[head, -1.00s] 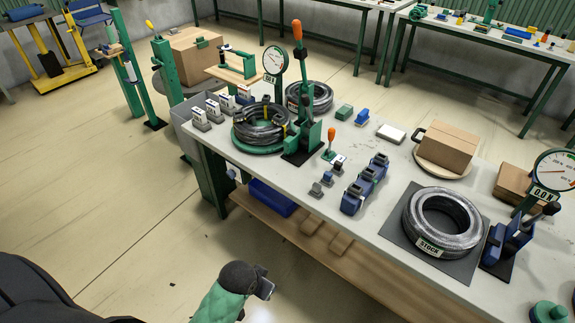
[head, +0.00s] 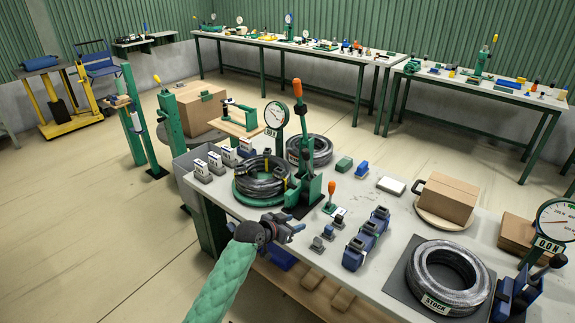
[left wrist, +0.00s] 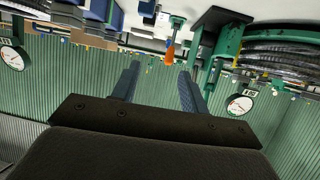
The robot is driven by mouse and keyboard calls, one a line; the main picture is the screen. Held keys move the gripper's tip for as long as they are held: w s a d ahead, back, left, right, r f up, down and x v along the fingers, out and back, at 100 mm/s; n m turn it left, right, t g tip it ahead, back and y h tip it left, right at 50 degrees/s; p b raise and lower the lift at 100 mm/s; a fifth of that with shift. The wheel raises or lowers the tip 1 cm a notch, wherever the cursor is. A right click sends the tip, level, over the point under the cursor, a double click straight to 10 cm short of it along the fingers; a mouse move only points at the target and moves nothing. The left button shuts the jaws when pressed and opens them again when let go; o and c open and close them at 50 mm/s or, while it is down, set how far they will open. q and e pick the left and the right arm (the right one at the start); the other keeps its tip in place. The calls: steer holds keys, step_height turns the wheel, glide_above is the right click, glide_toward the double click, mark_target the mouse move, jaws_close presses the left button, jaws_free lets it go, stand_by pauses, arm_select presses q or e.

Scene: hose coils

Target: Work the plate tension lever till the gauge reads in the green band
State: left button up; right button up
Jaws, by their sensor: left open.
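A tall green lever stand with an orange grip (head: 297,88) stands upright at the table's near-left part, beside a dark hose coil (head: 262,180) on a round green plate (head: 240,198). A round gauge (head: 276,115) stands behind the coil; its needle and digits are too small to read surely. A smaller lever with an orange handle (head: 331,188) stands right of the stand's base. It also shows between the fingers in the left wrist view (left wrist: 170,51). My left gripper (head: 298,228) is open and empty, in front of the stand near the table edge. My right gripper is out of view.
Small blue-grey blocks (head: 318,244) and a blue rack (head: 366,240) lie right of my left gripper. A stock coil (head: 447,277), a second gauge (head: 555,222) and a cardboard box (head: 447,198) stand farther right. White-topped holders (head: 217,163) line the left edge.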

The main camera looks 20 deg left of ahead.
arm_select(q)
steer(key=w+a+r+t, duration=0.2)
steer(key=w+a+r, duration=0.1)
steer(key=w+r, duration=0.3)
steer(key=n+t, duration=0.1)
steer(key=t, duration=0.2)
glide_toward(303, 152)
steer(key=shift+x, duration=3)
steer(key=shift+b+x, duration=0.4)
steer(key=shift+x, duration=1.2)
steer(key=shift+f, duration=0.1)
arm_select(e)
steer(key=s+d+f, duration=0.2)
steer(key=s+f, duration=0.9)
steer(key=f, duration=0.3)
arm_select(q)
steer(key=shift+w+d+b, duration=0.15)
steer(key=shift+w+b, duration=0.1)
steer(key=shift+b, duration=0.15)
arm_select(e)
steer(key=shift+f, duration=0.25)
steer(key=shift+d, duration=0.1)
